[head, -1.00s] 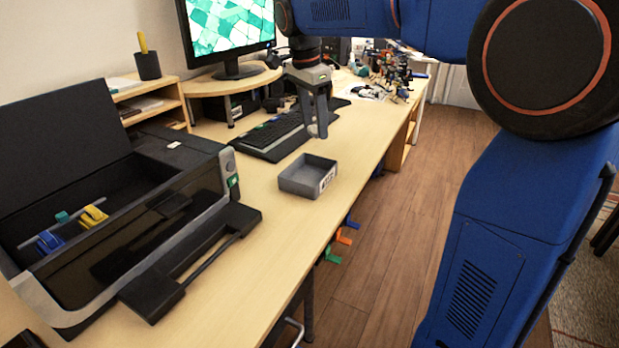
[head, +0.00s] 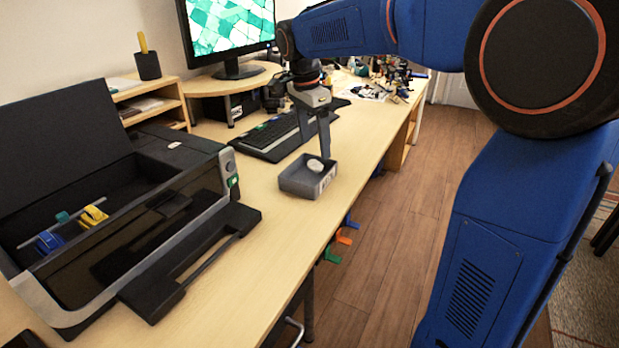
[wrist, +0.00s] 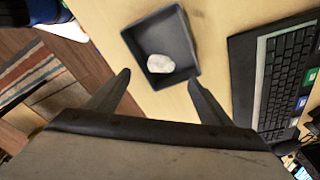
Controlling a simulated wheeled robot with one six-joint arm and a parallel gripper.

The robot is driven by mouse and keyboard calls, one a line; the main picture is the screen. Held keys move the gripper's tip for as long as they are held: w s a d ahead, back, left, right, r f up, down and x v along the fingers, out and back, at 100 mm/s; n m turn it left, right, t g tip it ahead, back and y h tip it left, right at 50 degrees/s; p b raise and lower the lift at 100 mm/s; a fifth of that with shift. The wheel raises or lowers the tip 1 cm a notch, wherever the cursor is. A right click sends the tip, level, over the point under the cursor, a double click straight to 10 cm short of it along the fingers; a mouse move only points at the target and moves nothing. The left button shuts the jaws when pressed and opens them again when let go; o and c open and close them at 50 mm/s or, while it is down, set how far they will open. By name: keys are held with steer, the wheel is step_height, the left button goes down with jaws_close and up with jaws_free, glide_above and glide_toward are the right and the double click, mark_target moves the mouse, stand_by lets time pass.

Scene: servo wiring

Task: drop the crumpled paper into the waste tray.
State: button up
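The crumpled paper (wrist: 160,64) is a small white lump lying inside the grey waste tray (wrist: 180,28) in the wrist view. In the head view the paper (head: 315,165) shows within the tray (head: 298,189), below my gripper. My gripper (head: 318,143) is above the tray. In the wrist view my gripper (wrist: 158,78) has its two fingers spread wide apart, with nothing held between them. The tray stands on the wooden desk.
A black keyboard (head: 275,136) lies on the desk behind the tray. A large black printer (head: 150,215) with an open lid fills the left. The desk's right edge is close to the tray. Bare desk (head: 235,280) lies in front.

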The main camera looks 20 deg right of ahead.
steer(key=shift+r, duration=0.1)
step_height(320, 180, up, 17)
steer(key=a, duration=0.2)
steer(key=shift+s+a, duration=0.25)
steer(key=shift+a, duration=0.05)
stand_by(0.3)
steer(key=s+d+f+n+t+y, duration=0.1)
steer(key=s+d+f+n, duration=0.3)
steer(key=s+f, duration=1)
steer(key=s+d+f+n+t, duration=0.3)
steer(key=s+d+f+n, duration=0.1)
steer(key=s+f+n, duration=0.7)
steer(key=s+f, duration=0.3)
steer(key=s, duration=0.2)
steer(key=shift+s+f+n+y, duration=0.2)
steer(key=shift+s+n+y, duration=0.1)
steer(key=shift+y, duration=0.1)
steer(key=shift+d, duration=0.1)
